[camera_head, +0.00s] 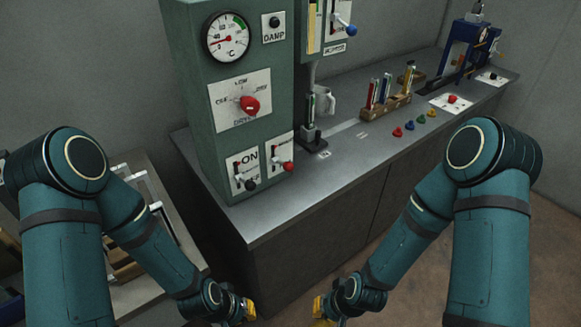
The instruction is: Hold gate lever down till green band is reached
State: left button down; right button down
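No lever has a label I can read as gate. My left gripper (248,309) and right gripper (321,308) are low in front of the bench, apart from every lever. Their fingers are mostly hidden.
A red rotary knob (249,106) is on the cabinet front. A low table (150,290) is at left. The bench front is clear.

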aim_at(289, 166)
jog(key=i+l, duration=0.15)
jog(key=l, duration=0.2)
jog(key=i+l, duration=0.15)
jog(key=l, duration=0.15)
jog(key=i+l, duration=0.1)
jog(key=l, duration=0.25)
jog(key=i+l, duration=0.15)
jog(key=l, duration=0.2)
jog(key=u, duration=1.6)
